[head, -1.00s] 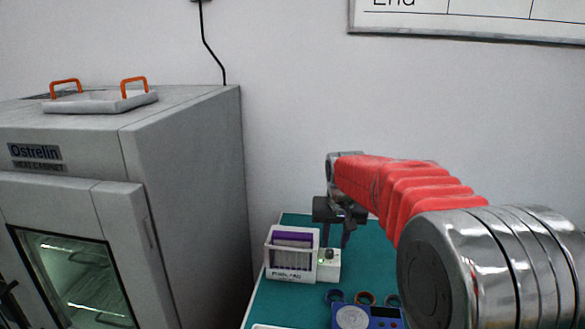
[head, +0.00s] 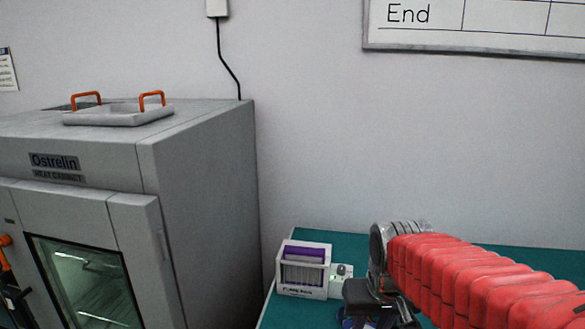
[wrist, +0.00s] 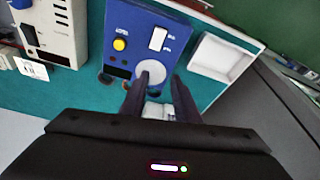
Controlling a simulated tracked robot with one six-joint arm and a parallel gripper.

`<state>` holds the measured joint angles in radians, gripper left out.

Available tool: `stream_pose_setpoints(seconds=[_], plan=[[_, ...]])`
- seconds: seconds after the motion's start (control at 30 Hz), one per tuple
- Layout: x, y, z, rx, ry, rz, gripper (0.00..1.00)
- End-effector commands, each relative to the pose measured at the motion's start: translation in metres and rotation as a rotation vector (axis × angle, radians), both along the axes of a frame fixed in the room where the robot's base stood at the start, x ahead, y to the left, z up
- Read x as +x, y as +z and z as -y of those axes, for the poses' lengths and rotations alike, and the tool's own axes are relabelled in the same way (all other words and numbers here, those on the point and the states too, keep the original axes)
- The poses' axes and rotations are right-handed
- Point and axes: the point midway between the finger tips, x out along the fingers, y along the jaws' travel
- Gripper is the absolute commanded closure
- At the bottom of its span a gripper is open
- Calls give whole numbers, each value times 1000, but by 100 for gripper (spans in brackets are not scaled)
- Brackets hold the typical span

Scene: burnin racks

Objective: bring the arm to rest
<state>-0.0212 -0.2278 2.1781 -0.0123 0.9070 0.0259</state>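My arm with its red ribbed sleeve reaches over the teal bench (head: 345,246) in the head view. My gripper (wrist: 156,88) shows two dark fingers spread apart in the wrist view, above the bench beside a blue device (wrist: 150,30). The device has a yellow button, a white switch and a round white disc near the fingertips. A pale shape shows between the fingers; I cannot tell what it is, and nothing looks clamped. In the head view my gripper's body (head: 372,297) is low in the picture and its fingertips are out of sight.
A white rack box with purple-topped contents (head: 303,270) stands on the bench left of my gripper. A grey heat cabinet (head: 205,190) stands further left, with an orange-handled tray (head: 118,114) on top. A shallow white tray (wrist: 225,58) lies right of the blue device.

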Motion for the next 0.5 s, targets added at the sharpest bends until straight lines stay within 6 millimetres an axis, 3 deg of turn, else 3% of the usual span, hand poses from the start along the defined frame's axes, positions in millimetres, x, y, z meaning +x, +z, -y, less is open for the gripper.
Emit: stream_pose_setpoints(seconds=[0.5], plan=[[-89,-2,3,2,11,66,72]])
